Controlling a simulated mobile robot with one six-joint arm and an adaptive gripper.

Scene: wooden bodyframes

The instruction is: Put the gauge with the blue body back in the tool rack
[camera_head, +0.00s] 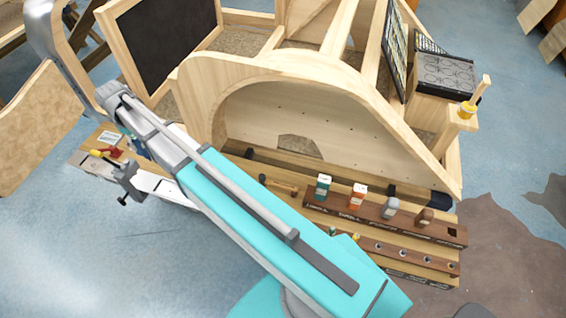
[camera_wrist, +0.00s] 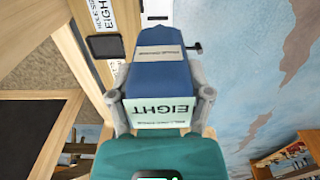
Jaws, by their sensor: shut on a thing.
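In the wrist view my gripper (camera_wrist: 160,92) is shut on the gauge with the blue body (camera_wrist: 160,72), with one grey finger on each side. The gauge has a pale label face reading "EIGHT" and a dark knob at its right. In the head view my arm covers most of the gripper; a small blue patch beside the wrist at the left may be the gauge. The tool rack (camera_head: 461,237) is a dark wooden block on the low shelf at right. It holds green, orange, grey and brown tools in a row, with a dark empty slot at its right end.
A second rack strip with round holes (camera_head: 405,252) lies in front of the tool rack. A hammer (camera_head: 278,185) lies left of it. The curved wooden frame (camera_head: 300,65) rises behind. A workbench with a red-yellow tool (camera_head: 107,153) and a clamp stands at left. Blue floor is open at lower left.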

